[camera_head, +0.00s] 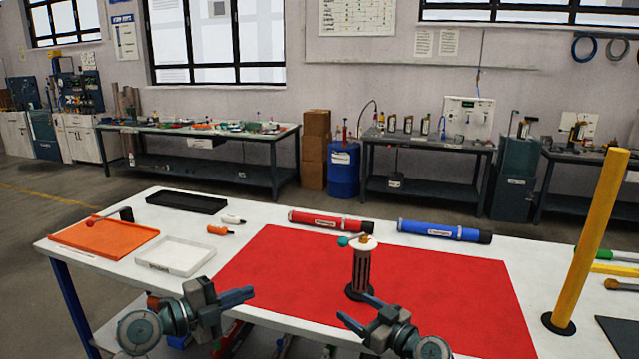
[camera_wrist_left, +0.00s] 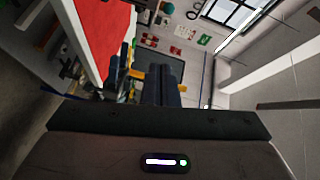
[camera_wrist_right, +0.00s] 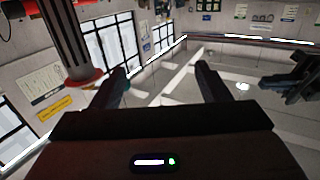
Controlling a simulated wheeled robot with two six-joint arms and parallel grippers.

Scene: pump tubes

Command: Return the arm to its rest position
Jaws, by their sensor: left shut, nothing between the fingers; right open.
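My left gripper (camera_head: 236,297) is above the table's front edge, left of the red mat. Its fingers are together with nothing between them, and they also show shut in the left wrist view (camera_wrist_left: 160,82). My right gripper (camera_head: 356,311) is over the front of the red mat, just in front of the pump stand. Its fingers are apart and empty, as the right wrist view (camera_wrist_right: 162,80) also shows. The upright pump stand (camera_head: 362,272) has a dark base and a teal knob on top. Its column also shows close by in the right wrist view (camera_wrist_right: 68,40), left of the fingers.
The red mat (camera_head: 450,290) covers the middle of the white table. Behind it lie a red tube (camera_head: 325,220) and a blue tube (camera_head: 440,230). An orange tray (camera_head: 105,240), a white tray (camera_head: 175,255) and a black tray (camera_head: 186,203) are at left. A yellow post (camera_head: 590,240) stands at right.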

